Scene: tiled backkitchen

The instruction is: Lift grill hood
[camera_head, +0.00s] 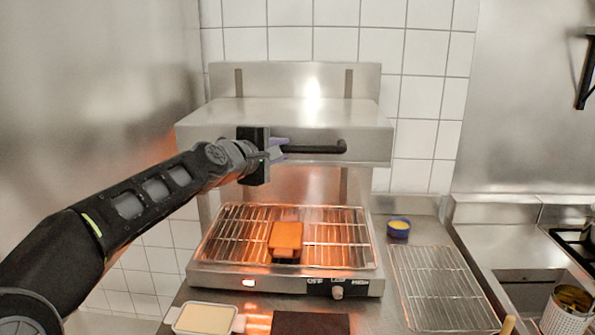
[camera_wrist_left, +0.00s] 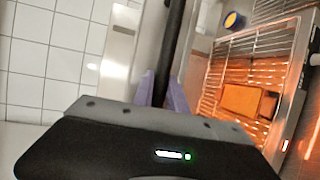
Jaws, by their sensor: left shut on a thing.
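The steel grill hood (camera_head: 300,115) is raised above the lower grill rack (camera_head: 340,222), with a wide gap between them. A black bar handle (camera_head: 318,149) runs along the hood's front. My left gripper (camera_head: 279,149) is shut on the left part of the handle. In the left wrist view, its purple fingers (camera_wrist_left: 164,95) close around the black handle (camera_wrist_left: 173,40). My right gripper is not in view.
A blue bowl with yellow contents (camera_head: 398,227) stands right of the grill. An empty wire rack (camera_head: 442,285) lies on the right counter. A white tray (camera_head: 206,318) and a dark board (camera_head: 311,324) sit in front. A perforated container (camera_head: 566,312) stands at lower right.

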